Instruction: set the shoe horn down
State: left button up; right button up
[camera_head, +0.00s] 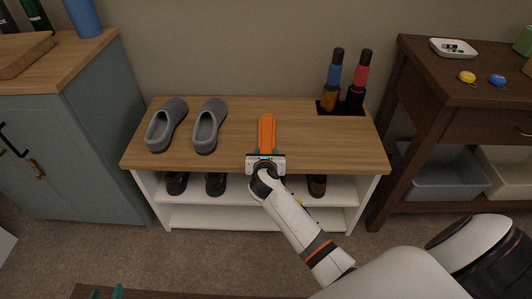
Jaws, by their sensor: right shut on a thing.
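The orange shoe horn (267,130) is in the middle of the head view, over the wooden top of the shoe bench (330,145). It points away from me, towards the wall. My right gripper (264,152) is shut on its near end at the bench's front edge. I cannot tell whether the shoe horn touches the bench top or hangs just above it.
Grey slippers (208,128) stand on the bench's left. Dark shoes (215,184) sit on the shelf below. A blue-grey cabinet (85,140) and dark table (415,85) flank the bench.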

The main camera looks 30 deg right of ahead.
jog(key=o, duration=1)
jog(key=shift+f, duration=0.1)
